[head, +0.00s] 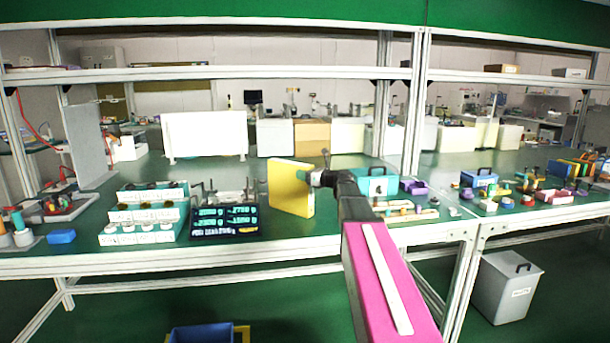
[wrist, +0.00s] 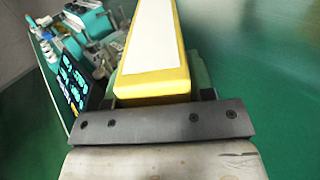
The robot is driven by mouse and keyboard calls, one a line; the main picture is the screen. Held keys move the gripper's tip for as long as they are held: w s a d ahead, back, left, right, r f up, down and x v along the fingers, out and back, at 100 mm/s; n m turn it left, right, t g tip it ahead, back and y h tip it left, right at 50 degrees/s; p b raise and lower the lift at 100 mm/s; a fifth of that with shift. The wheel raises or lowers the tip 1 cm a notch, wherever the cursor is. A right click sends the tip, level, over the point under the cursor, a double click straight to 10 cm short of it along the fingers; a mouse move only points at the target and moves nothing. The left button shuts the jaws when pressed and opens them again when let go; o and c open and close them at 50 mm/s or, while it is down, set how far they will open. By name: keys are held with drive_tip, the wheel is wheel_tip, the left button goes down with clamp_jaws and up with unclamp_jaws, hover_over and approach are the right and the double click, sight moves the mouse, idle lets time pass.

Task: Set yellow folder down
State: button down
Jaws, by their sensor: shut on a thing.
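The yellow folder (head: 290,187) stands upright above or on the green bench top, right of the dark display panel, in the head view. My gripper (head: 318,179) is shut on its right edge. In the wrist view the yellow folder (wrist: 152,60), with a white face or label, sits between the jaws of my gripper (wrist: 160,98). I cannot tell whether the folder's lower edge touches the bench.
The green bench (head: 285,228) has bare room at the front around the folder. A dark display panel (head: 225,222) and white-and-teal racks (head: 140,232) stand left. A teal case (head: 375,183) and small parts lie right. A grey bin (head: 505,288) stands on the floor.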

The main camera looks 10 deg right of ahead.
drive_tip(key=shift+f, duration=0.1)
drive_tip(key=shift+c, duration=2.4)
unclamp_jaws()
